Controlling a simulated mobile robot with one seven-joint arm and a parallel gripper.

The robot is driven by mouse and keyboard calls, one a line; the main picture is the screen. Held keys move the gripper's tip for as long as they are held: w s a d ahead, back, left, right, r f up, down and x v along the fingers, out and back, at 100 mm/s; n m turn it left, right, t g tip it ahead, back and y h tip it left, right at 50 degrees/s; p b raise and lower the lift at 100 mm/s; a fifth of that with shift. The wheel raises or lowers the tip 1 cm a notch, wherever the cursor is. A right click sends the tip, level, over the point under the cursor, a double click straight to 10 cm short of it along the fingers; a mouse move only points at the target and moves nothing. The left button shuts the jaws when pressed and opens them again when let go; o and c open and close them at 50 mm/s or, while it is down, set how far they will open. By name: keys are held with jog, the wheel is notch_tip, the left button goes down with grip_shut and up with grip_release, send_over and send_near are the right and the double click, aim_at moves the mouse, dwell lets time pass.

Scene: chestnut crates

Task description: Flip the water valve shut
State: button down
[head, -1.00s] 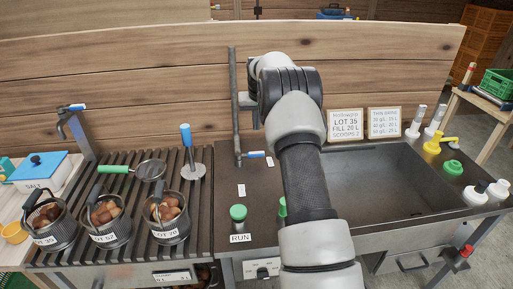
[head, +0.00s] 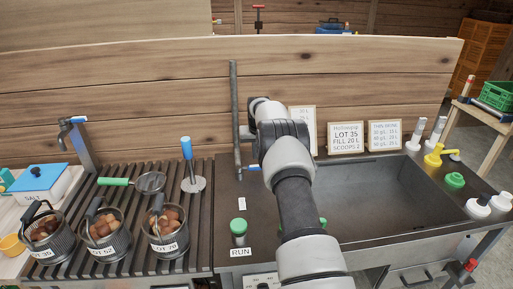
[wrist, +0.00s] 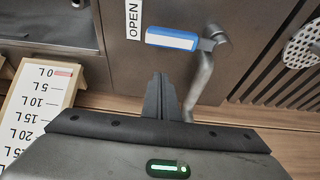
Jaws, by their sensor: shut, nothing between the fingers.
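The water valve's blue lever (wrist: 171,39) shows in the wrist view, lying across the picture with its end beside a white OPEN label (wrist: 133,19). It joins a grey pipe (wrist: 201,82) on its right. My gripper (wrist: 161,78) is shut and empty. Its fingertips appear just below the lever in that view, with a visible gap in the picture; the depth between them is unclear. In the head view, the lever (head: 253,168) shows at the foot of the upright pipe (head: 235,110), partly hidden by my arm. My gripper is hidden there.
A deep sink (head: 375,195) lies right of my arm, with measuring boards (head: 345,136) behind it. Left are a slatted rack (head: 120,205) with several baskets, and a blue-handled tap (head: 72,121). A green RUN button (head: 239,226) sits at the counter's front.

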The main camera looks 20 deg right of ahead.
aim_at(250, 168)
jog(key=shift+s+a+r, duration=0.15)
jog(key=shift+s, duration=0.45)
jog(key=shift+s+a, duration=0.2)
jog(key=shift+s, duration=0.5)
jog(key=shift+s+a, duration=0.2)
jog(key=shift+s, duration=0.45)
jog(key=shift+s, duration=0.1)
